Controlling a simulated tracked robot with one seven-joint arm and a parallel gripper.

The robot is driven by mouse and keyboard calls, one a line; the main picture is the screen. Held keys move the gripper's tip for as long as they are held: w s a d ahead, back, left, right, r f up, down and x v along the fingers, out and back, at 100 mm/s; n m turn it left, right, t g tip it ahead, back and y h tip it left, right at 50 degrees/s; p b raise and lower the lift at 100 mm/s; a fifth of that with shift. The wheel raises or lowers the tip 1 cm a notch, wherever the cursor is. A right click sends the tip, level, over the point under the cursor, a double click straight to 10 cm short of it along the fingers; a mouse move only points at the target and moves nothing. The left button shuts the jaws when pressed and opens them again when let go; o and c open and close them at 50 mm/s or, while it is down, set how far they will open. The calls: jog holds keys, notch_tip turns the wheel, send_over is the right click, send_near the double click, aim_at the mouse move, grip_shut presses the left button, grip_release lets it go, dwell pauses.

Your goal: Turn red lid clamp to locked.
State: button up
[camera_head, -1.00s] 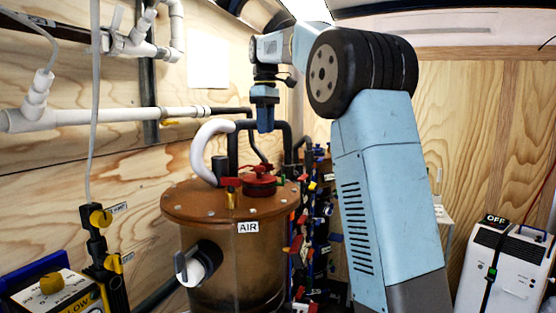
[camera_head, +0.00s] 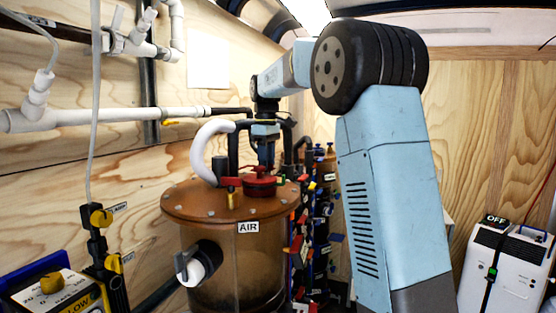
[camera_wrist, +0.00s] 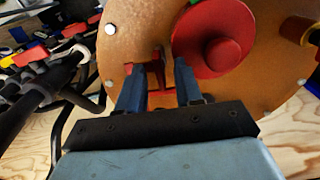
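A brown tank lid (camera_head: 205,205) with bolts around its rim carries a red round cap (camera_head: 260,187) with a knob; the cap also shows in the wrist view (camera_wrist: 222,35). A smaller red bracket-like piece (camera_wrist: 156,74), seemingly the red lid clamp, is on the lid beside the cap in the wrist view. In the head view it is hidden or cannot be told apart. My gripper (camera_head: 265,164) points down just behind and above the red cap. In the wrist view its two blue fingers (camera_wrist: 158,82) are apart, with the red piece between them; contact cannot be told.
A red-handled brass valve (camera_head: 231,190) stands left of the cap. A curved white pipe (camera_head: 203,150) rises beside it. Dark pipes stand behind the lid. Several coloured valves (camera_head: 305,220) crowd the tank's right side. A white machine marked OFF (camera_head: 505,265) stands far right.

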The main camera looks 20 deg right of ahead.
jog(key=shift+c, duration=0.3)
grip_shut()
dwell(0.9)
